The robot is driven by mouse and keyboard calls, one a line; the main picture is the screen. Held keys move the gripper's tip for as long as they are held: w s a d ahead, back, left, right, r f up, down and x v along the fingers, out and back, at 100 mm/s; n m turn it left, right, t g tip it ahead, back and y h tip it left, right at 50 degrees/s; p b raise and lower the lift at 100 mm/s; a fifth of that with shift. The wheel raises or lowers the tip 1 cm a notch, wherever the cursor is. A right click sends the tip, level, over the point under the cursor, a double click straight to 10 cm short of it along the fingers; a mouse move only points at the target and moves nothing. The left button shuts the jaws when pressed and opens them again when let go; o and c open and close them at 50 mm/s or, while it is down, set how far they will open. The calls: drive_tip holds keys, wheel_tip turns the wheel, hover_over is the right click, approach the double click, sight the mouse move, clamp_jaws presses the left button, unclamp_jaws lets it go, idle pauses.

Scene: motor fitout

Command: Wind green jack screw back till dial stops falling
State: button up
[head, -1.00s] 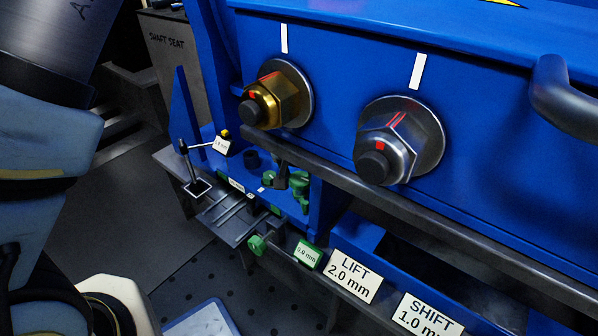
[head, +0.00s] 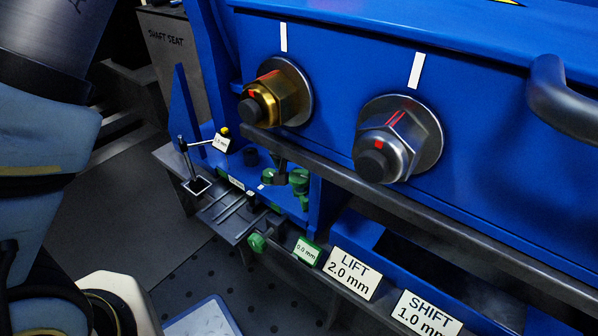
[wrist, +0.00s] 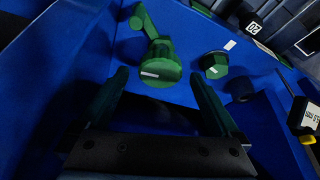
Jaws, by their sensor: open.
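In the wrist view a green screw head with a crank-like arm (wrist: 160,66) stands on the blue frame, ahead of my gripper (wrist: 158,85). My gripper's two dark green fingers are spread apart, with nothing between them and the green head beyond their tips. A second green hex head (wrist: 213,65) sits to the right, outside the fingers. In the head view green screw parts (head: 299,180) show low on the blue frame, partly hidden by the grey rail. A dial readout card (head: 221,143) stands on a thin arm; its figure is too small to read surely. My gripper is not in the head view.
A brass nut (head: 280,95) and a steel nut (head: 395,140) project from the blue frame. A grey rail (head: 420,210) runs below them. Cards read LIFT 2.0 mm (head: 352,273), SHIFT 1.0 mm (head: 425,314) and 0.0 mm (head: 307,251). Blue walls flank the fingers.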

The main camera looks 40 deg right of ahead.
sight(298, 177)
wheel_tip(298, 177, up, 10)
drive_tip(key=p, duration=0.3)
drive_tip(key=shift+f, duration=0.25)
drive_tip(key=shift+w, duration=0.1)
